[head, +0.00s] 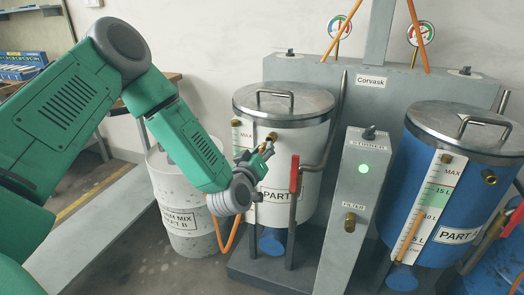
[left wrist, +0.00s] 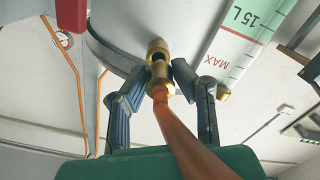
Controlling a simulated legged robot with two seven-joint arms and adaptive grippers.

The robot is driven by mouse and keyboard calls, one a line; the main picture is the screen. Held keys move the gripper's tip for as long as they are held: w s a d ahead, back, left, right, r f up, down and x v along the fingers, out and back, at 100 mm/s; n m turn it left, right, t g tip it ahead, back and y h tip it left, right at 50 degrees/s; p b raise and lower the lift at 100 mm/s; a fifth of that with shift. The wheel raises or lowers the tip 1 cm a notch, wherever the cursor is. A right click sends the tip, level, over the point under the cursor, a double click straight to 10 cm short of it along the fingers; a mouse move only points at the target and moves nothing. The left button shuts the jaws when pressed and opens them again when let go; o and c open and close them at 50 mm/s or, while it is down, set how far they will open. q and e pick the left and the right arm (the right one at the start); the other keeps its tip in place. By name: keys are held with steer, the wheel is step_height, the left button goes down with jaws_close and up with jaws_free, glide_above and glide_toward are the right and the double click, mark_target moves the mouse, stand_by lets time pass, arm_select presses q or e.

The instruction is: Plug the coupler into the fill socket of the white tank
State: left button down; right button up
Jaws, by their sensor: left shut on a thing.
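The white tank (head: 312,135) stands left of the middle in the head view, with a lid and a level scale. Its wall (left wrist: 125,35) fills the top of the left wrist view. My left gripper (head: 266,150) is at the tank's front, shut on the brass coupler (left wrist: 160,91). An orange hose (left wrist: 185,135) runs back from the coupler. A brass fitting, seemingly the fill socket (left wrist: 157,47), is in line just beyond the coupler, against the tank wall. I cannot tell whether they are joined. My right gripper is not in view.
A red-handled lever (head: 295,174) stands close right of my gripper. The blue tank (head: 400,195) is at the right. A grey drum (head: 180,195) stands left, behind my arm.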

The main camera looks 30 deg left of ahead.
arm_select(q)
steer(key=shift+a, duration=0.15)
stand_by(0.4)
steer(key=shift+w, duration=0.3)
steer(key=shift+w, duration=0.6)
steer(key=shift+w+a, duration=0.15)
steer(key=shift+w, duration=0.15)
steer(key=shift+w+r, duration=0.1)
steer(key=shift+w, duration=0.15)
steer(key=c, duration=1.2)
jaws_free()
steer(key=shift+a, duration=0.1)
steer(key=v, duration=1.2)
steer(key=shift+a, duration=0.1)
